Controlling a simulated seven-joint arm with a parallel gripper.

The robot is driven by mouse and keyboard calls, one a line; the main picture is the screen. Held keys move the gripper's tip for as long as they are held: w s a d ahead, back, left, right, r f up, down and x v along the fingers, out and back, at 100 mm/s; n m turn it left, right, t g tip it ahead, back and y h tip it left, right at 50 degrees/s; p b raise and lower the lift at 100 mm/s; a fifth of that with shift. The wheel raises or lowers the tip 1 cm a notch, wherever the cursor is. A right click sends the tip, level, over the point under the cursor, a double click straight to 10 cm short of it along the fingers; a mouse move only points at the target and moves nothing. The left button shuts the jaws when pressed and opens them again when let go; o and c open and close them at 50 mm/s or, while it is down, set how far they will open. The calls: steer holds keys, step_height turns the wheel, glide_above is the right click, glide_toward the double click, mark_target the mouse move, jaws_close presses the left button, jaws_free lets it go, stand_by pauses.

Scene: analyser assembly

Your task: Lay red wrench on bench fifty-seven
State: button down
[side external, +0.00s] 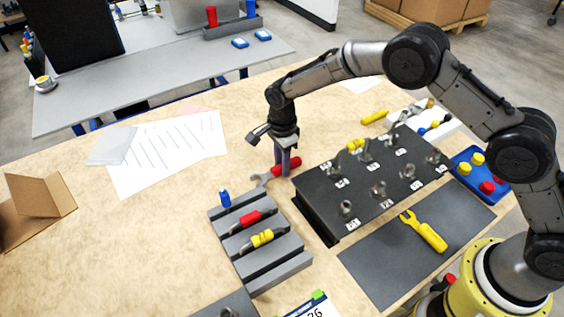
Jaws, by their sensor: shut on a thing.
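The red wrench (289,166) has a red handle and a grey open jaw that points left. It is at the far left corner of the black panel, at or just above the wooden bench top (200,260). My gripper (281,168) points down and is shut on the red wrench near the middle. The fingers hide part of the wrench. I cannot tell whether the wrench touches the bench.
The black panel (325,207) with several metal fittings stands right of the wrench. A grey rack (262,262) with red and yellow tools is in front. A yellow wrench (425,231) lies on a dark mat (375,265). Papers (175,150) lie left. A grey table (150,70) stands behind.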

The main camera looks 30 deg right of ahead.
steer(key=shift+f, duration=0.4)
steer(key=c, duration=0.5)
jaws_free()
steer(key=shift+c, duration=0.2)
step_height(320, 180, up, 14)
steer(key=shift+f, duration=0.1)
